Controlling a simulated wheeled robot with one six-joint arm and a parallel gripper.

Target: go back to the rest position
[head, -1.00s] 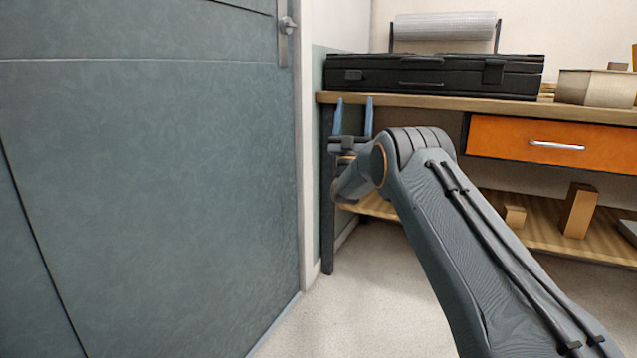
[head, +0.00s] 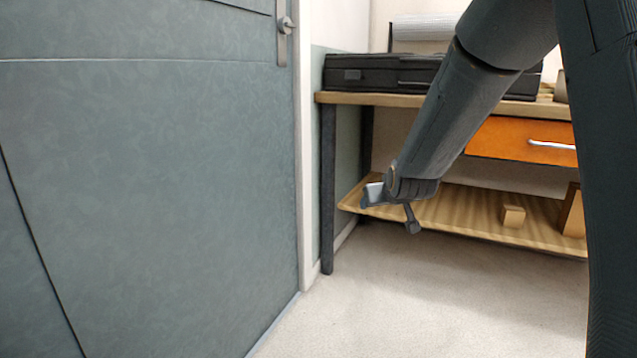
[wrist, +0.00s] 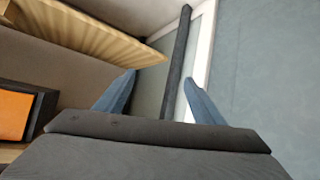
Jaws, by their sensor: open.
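My gripper (wrist: 159,83) is open in the wrist view, its two blue fingers apart with nothing held between them. Beyond the fingers are the dark table leg and a strip of wall. In the head view my forearm hangs down across the workbench from the upper right, and its wrist end is in front of the lower shelf.
A grey-green door (head: 150,190) fills the left. The floor (head: 440,300) in front is clear.

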